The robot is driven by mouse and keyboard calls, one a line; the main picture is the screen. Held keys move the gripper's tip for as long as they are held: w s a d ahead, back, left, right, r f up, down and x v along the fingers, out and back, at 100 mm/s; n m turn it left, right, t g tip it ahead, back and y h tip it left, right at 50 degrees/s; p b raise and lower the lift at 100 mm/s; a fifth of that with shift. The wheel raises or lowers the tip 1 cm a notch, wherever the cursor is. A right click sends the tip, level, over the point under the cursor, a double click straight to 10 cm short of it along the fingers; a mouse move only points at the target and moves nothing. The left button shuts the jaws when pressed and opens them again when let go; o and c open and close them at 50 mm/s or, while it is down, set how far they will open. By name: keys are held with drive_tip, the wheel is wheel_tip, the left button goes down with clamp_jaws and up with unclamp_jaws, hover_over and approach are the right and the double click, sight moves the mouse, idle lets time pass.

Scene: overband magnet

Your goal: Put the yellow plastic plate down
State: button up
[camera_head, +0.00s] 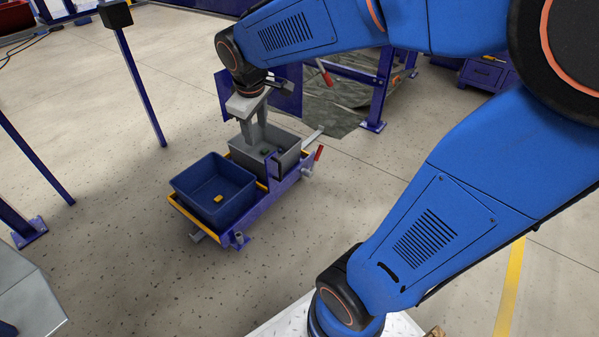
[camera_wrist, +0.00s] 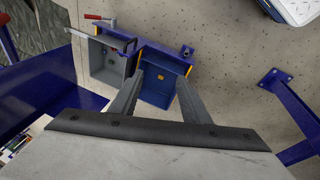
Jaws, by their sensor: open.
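The yellow plastic plate (camera_head: 217,199) is a small yellow piece lying on the floor of the blue bin (camera_head: 184,188). It also shows in the wrist view (camera_wrist: 157,78), inside the blue bin (camera_wrist: 153,98), between my fingers in the picture. My gripper (camera_head: 255,137) is open and empty. In the head view its two grey fingers point down over the grey bin, to the upper right of the plate and clear of it. In the wrist view my gripper (camera_wrist: 159,77) has its fingers spread apart.
The grey bin (camera_head: 288,161) stands beside the blue bin on a blue cart (camera_head: 262,213) with yellow edges and a red-handled lever (camera_head: 319,153). Blue posts (camera_head: 143,88) stand at the left and a blue frame (camera_head: 378,95) behind. The floor in front of the cart is clear.

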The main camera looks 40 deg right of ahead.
drive_tip(key=s+m+t+y, duration=0.1)
drive_tip(key=s+m, duration=0.4)
drive_tip(key=s, duration=1.5)
drive_tip(key=shift+m+t, duration=0.3)
drive_tip(key=shift+m, duration=0.1)
drive_tip(key=shift+s+a+f, duration=0.1)
